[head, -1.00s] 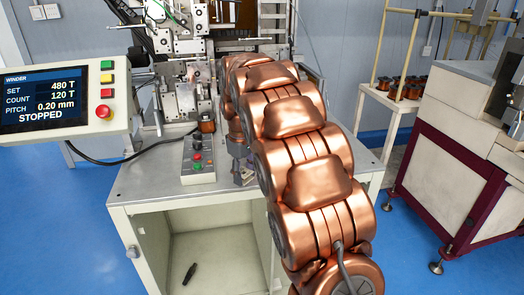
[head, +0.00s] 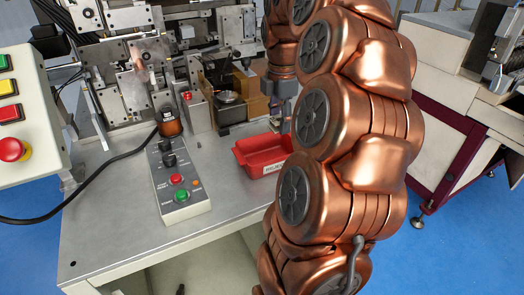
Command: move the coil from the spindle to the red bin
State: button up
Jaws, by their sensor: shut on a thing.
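My gripper (head: 284,120) points down above the red bin (head: 246,163), near its right back part. It is shut on the coil, which is mostly hidden by the fingers and my copper-coloured arm. The red bin is open, has a white label on its front and stands on the grey machine table; my arm hides its right end. A round metal disc on a dark block (head: 229,98), perhaps the spindle, sits behind the bin with no coil on it. A copper-wound piece with a dark top (head: 171,125) stands left of it.
A control box with knobs and buttons (head: 180,185) stands on the table left of the bin. The winder's metal plates (head: 130,90) rise behind. A button panel (head: 25,115) is at far left. The table (head: 110,205) is clear at front left.

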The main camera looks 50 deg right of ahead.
jog(key=shift+a+f+p, duration=0.1)
jog(key=shift+f+p, duration=0.8)
jog(key=shift+f, duration=3.95)
jog(key=shift+f, duration=0.15)
jog(key=o, duration=0.5)
jog(key=shift+o, duration=0.2)
notch_tip(320, 180, up, 12)
jog(key=b, duration=0.2)
jog(key=shift+r, duration=0.2)
jog(key=shift+a, duration=0.1)
